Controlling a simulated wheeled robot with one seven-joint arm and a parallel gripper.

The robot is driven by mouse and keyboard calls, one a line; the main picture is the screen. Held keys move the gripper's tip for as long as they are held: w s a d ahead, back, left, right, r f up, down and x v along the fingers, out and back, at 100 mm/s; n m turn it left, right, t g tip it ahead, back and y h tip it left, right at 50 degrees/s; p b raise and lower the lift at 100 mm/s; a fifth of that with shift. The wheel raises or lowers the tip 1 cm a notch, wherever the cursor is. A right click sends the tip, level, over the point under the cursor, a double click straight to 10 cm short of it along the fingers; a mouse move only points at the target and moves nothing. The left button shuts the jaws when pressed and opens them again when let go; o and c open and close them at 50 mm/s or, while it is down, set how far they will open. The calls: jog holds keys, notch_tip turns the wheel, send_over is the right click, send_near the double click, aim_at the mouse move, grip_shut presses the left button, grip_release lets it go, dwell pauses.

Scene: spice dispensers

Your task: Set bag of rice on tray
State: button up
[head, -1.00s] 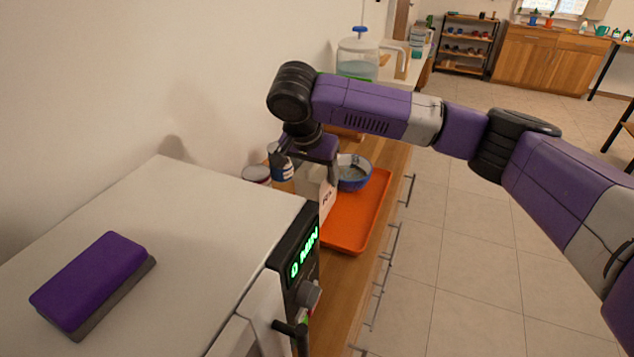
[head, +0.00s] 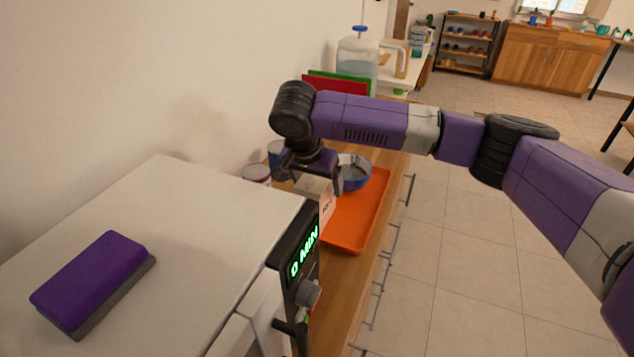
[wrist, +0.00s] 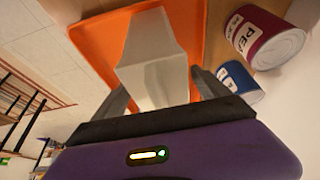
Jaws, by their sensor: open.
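The bag of rice (head: 327,207) is a pale upright block with red lettering on its side. In the head view it shows beside the left edge of the orange tray (head: 352,222), its lower part hidden behind the appliance. In the wrist view the bag (wrist: 153,62) has the orange tray (wrist: 95,38) behind its far end; I cannot tell whether it fully rests on it. My gripper (head: 312,178) is just above the bag. In the wrist view my gripper's (wrist: 160,84) fingers stand open, one on each side of the bag's near end.
A blue bowl (head: 354,176) stands by the tray's far end. Cans, one red (wrist: 262,38) and one blue (wrist: 238,80), stand beside the tray near the wall. A white appliance (head: 190,215) with a purple sponge-like block (head: 92,282) on top fills the near left.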

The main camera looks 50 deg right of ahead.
jog(key=v, duration=1.2)
jog(key=shift+r, duration=0.15)
